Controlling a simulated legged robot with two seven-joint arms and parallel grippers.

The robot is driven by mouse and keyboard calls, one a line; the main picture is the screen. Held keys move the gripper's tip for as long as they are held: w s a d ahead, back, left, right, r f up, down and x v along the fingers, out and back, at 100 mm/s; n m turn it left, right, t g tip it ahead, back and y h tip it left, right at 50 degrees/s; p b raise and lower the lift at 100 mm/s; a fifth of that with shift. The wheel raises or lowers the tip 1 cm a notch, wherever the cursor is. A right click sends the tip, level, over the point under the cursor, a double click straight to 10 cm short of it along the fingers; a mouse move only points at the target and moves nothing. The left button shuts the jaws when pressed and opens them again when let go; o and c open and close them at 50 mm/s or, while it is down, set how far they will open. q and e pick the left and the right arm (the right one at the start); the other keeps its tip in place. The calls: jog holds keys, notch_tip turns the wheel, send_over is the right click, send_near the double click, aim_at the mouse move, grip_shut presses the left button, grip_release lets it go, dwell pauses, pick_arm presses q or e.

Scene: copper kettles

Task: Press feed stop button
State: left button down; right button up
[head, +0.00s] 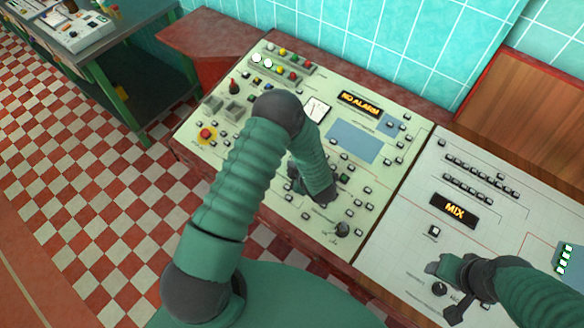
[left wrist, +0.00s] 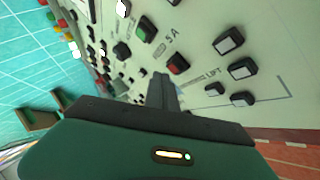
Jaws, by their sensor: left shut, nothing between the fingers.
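The pale control panel (head: 240,165) carries several small buttons. My left gripper (head: 300,187) is shut and empty, low over its lower middle; my arm partly hides it. In the left wrist view its shut fingertips (left wrist: 162,78) are close beside a red square button (left wrist: 178,63). A green button (left wrist: 143,30) is just beyond; a green button also shows in the head view (head: 345,178). I cannot read a feed stop label or tell whether the fingertips touch anything. My right gripper (head: 445,290) is open over the right-hand panel, near a black knob.
A red emergency-style button on yellow (head: 206,134) is at the panel's left. A "NO ALARM" display (head: 360,104) and a blue screen (head: 352,141) are behind my left gripper. White buttons (left wrist: 230,42) lie right of the fingertips.

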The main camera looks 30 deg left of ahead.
pick_arm(q)
jog(key=shift+f, duration=0.4)
jog(key=shift+w+f+b, duration=0.1)
jog(key=shift+f+b, duration=0.2)
jog(key=shift+b, duration=0.25)
dwell(0.5)
jog(key=shift+r+p, duration=0.7)
jog(key=shift+r, duration=0.1)
jog(key=shift+r, duration=0.1)
jog(key=r+p, duration=0.2)
jog(key=s+r+p, duration=0.1)
jog(key=r+p, duration=0.1)
jog(key=shift+s+r, duration=0.15)
jog(key=shift+r, duration=0.2)
